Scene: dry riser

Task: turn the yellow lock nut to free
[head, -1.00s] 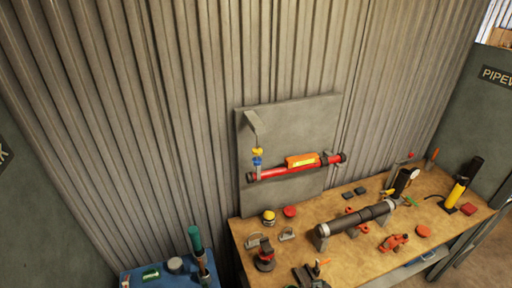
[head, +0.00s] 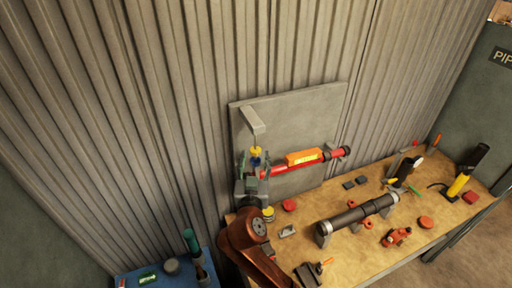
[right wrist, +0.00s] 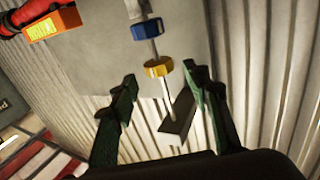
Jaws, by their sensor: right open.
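The yellow lock nut (head: 255,150) sits on a thin vertical rod under a grey bracket on the wall plate. A blue nut (head: 256,161) is just below it. My right gripper (head: 253,158) is open, its green fingers on either side of the rod at nut height. In the right wrist view the yellow nut (right wrist: 158,68) lies between the open fingertips (right wrist: 163,76) with gaps on both sides, and the blue nut (right wrist: 146,30) lies beyond. I cannot tell whether the fingers are level with the nut in depth. My left gripper is not in view.
A red pipe (head: 331,154) with an orange label (head: 303,157) runs right from the rod. The grey bracket (head: 252,118) juts out above the nut. A wooden bench (head: 320,262) below holds a dark pipe (head: 357,219) and several fittings. A blue cart (head: 158,284) stands lower left.

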